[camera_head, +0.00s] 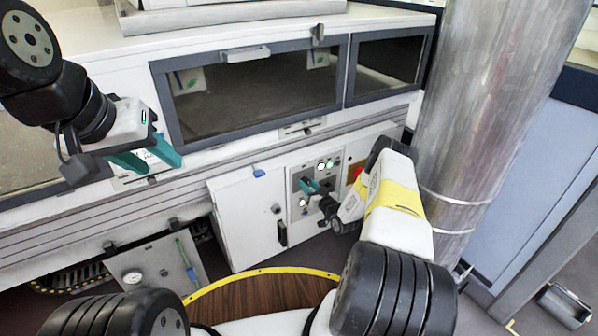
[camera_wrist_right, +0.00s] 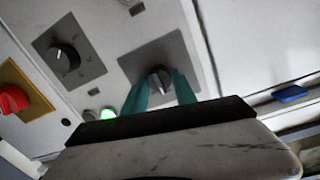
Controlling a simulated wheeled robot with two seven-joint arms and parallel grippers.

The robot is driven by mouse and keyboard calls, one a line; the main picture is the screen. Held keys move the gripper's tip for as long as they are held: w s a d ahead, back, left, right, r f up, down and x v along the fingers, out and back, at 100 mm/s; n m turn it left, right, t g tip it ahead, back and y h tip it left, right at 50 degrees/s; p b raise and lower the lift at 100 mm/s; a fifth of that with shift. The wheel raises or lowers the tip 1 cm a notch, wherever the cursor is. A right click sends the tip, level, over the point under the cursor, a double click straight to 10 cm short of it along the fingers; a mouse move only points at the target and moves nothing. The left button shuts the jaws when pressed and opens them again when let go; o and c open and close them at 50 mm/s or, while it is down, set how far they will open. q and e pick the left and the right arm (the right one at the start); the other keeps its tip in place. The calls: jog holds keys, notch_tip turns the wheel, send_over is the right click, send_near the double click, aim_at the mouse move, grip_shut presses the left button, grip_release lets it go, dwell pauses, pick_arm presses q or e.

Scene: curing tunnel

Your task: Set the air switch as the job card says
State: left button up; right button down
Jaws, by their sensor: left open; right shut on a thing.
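My right gripper (camera_head: 313,186) reaches the control panel (camera_head: 295,181) on the white cabinet front. In the right wrist view, its teal fingers (camera_wrist_right: 160,84) are shut on a dark rotary switch knob (camera_wrist_right: 158,77) on a grey plate. A pale line shows on the knob. A second dark knob (camera_wrist_right: 64,58) with a white pointer mark sits on another grey plate to the left. I cannot read labels that tell which one is the air switch. My left gripper (camera_head: 160,160) is open and empty, in front of the machine at the left. I cannot identify a readable job card.
A red knob on a yellow plate (camera_wrist_right: 12,98) is beside the switches. A green lamp (camera_wrist_right: 108,113) is lit. A large metal duct (camera_head: 480,100) stands close right of my right arm. Dark windows (camera_head: 255,90) line the machine.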

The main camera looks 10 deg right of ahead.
jog(key=c, duration=1)
grip_release()
jog(key=v, duration=0.8)
jog(key=shift+f, duration=0.1)
jog(key=shift+w, duration=0.1)
